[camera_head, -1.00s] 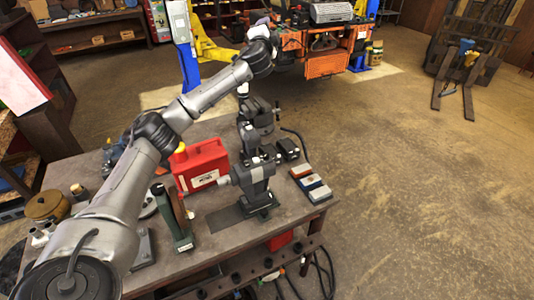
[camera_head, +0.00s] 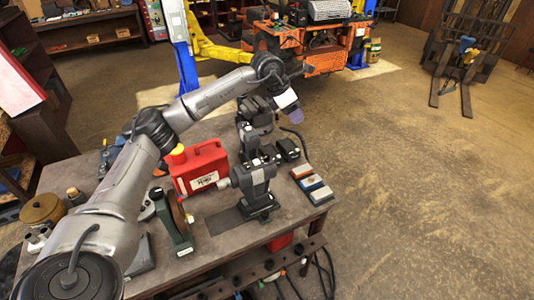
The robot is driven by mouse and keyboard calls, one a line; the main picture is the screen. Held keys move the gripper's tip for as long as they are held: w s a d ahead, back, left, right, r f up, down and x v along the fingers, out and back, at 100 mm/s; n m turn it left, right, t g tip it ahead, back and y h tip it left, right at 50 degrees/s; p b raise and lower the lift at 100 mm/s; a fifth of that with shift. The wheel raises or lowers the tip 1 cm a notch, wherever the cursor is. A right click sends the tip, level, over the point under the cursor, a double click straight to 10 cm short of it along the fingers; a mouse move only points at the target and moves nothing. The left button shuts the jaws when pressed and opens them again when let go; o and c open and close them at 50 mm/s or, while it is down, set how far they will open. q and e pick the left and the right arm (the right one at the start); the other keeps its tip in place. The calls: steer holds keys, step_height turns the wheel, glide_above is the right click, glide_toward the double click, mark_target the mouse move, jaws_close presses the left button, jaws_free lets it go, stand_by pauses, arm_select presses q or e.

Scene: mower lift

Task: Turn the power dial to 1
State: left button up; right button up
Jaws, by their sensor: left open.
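My left gripper (camera_head: 293,112) hangs at the end of the arm that comes in from the left. It points down and slightly right, above the back right of the workbench (camera_head: 225,222). It is open, and I see nothing held in it. Below it stands a dark grey bench machine (camera_head: 256,178), upright on the bench. A small black box (camera_head: 288,149) sits right of this machine, with a cable behind it. I cannot make out a power dial or its setting; it is too small or hidden. My right gripper is not in view.
Several coloured blocks (camera_head: 312,183) lie at the bench's right edge. An orange mower (camera_head: 305,48) stands behind.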

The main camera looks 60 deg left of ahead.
mark_target(267, 156)
arm_select(q)
steer(key=s+a+f+g+y, duration=0.25)
steer(key=s+g, duration=0.25)
steer(key=s, duration=0.3)
steer(key=shift+m+h, duration=0.3)
steer(key=shift+h, duration=0.05)
steer(key=f, duration=0.4)
steer(key=f+p, duration=0.1)
steer(key=f, duration=0.8)
steer(key=shift+w+f, duration=0.2)
steer(key=shift+w, duration=0.05)
steer(key=c, duration=0.9)
steer(key=n+p, duration=0.1)
steer(key=n, duration=0.3)
steer(key=shift+c, duration=0.2)
